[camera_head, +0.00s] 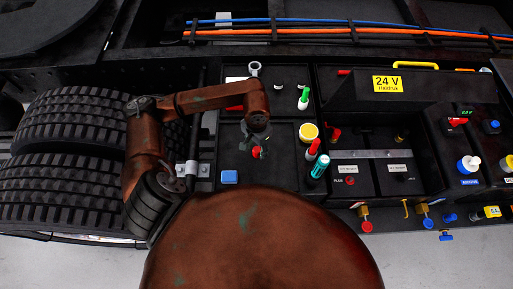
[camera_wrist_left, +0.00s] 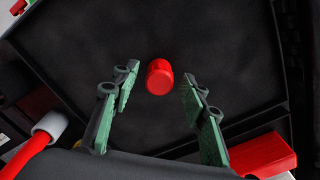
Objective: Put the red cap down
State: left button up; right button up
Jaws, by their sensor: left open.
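The red cap (camera_head: 256,153) is on the dark tray floor under my left gripper (camera_head: 259,143), partly covered by the fingers. In the left wrist view the red cap (camera_wrist_left: 159,78) is a short round cylinder showing between the two green-padded fingers. There is a visible gap on each side of it, so the fingers are apart and not closed on it. Whether the cap touches the tray floor fully is hard to tell. My right gripper is not in view.
A red block (camera_wrist_left: 262,155) lies near the right finger. Tires (camera_head: 60,185) stand left.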

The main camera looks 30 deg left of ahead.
aim_at(257, 150)
pick_arm(q)
notch_tip(257, 150, up, 12)
jog(key=b, duration=0.2)
dwell(1.6)
